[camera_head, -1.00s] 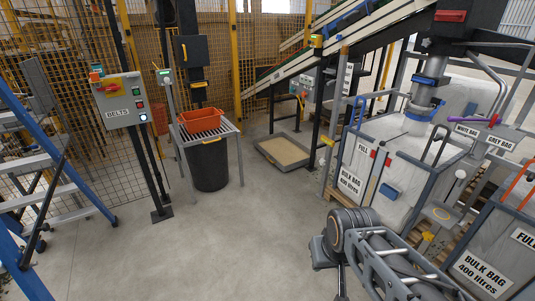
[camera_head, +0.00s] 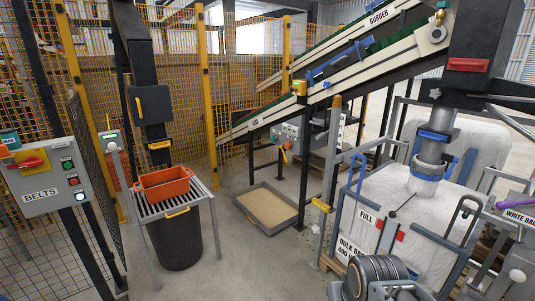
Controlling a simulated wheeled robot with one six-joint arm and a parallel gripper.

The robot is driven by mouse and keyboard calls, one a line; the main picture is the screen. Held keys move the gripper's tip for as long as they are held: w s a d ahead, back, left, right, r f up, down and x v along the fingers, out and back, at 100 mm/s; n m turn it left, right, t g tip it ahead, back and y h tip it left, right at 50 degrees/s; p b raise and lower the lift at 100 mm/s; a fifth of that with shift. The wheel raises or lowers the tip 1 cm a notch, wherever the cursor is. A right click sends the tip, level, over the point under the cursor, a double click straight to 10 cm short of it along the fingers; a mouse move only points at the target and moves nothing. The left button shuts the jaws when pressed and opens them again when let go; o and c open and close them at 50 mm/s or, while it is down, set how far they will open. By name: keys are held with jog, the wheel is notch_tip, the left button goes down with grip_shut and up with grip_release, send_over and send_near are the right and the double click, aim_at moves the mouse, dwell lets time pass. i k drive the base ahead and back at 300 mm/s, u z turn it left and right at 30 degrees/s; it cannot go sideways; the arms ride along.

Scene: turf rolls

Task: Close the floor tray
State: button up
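The floor tray (camera_head: 250,217) is a shallow grey tray lying flat on the concrete floor, near the middle of the head view. Its inside shows a tan, sand-like surface. It sticks out in front of the conveyor frame, below the sloping belt, and its right corner is close to a dark frame leg. I cannot make out a handle on it. Part of my arm shows at the bottom, right of centre. My gripper itself is not seen, and nothing of mine touches the tray.
An orange crate (camera_head: 164,184) stands on a slatted stand over a black bin (camera_head: 176,240), left of the tray. A bulk bag (camera_head: 404,199) in a frame stands to the right. A belts control box (camera_head: 45,178) is at far left. Floor before the tray is clear.

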aim_at(269, 208)
jog(key=i, duration=2.8)
jog(key=u, duration=0.8)
jog(key=i, duration=1.2)
jog(key=u, duration=0.2)
